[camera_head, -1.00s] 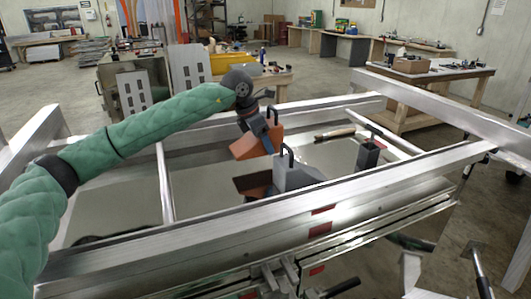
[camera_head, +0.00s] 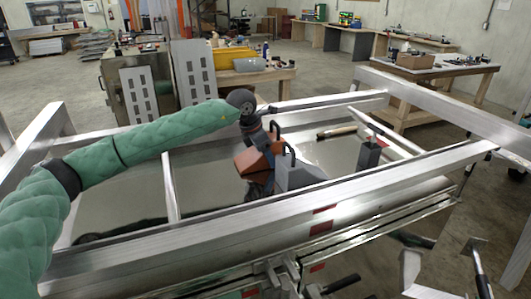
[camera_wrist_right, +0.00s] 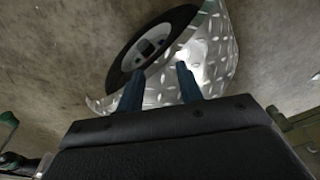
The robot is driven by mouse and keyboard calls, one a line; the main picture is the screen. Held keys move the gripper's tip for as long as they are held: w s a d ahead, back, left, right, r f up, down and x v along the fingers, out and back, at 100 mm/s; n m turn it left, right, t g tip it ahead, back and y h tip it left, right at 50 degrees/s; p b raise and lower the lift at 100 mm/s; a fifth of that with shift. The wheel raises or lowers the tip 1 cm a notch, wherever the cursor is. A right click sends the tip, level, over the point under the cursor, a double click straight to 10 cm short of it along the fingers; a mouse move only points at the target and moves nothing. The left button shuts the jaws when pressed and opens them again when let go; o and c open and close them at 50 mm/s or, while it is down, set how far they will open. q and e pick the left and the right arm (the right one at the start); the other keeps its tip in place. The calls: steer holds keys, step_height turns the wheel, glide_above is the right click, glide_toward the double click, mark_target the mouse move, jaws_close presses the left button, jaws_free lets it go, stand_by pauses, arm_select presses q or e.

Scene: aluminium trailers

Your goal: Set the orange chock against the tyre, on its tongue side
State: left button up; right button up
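The orange chock (camera_head: 253,161), with a black loop handle, is at the middle of the head view, low inside the trailer frame. My left gripper (camera_head: 264,144) is on its upper part and appears shut on it; the fingers are partly hidden. Whether the chock's underside touches the shiny sheet is unclear. The tyre (camera_wrist_right: 127,65), with its pale wheel, shows in the right wrist view under a diamond-plate fender (camera_wrist_right: 220,50). I cannot make out the tyre in the head view. My right gripper (camera_wrist_right: 160,70) is open and empty, with its two blue fingers apart before the tyre and fender.
A grey block with a black handle (camera_head: 297,175) stands just right of the orange chock. A dark grey box (camera_head: 369,154) stands further right. The near aluminium rail (camera_head: 170,229) runs across the front. A wooden-handled tool (camera_head: 337,132) lies behind. Bare sheet lies to the left.

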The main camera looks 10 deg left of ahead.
stand_by(0.4)
arm_select(q)
steer(key=o, duration=1.4)
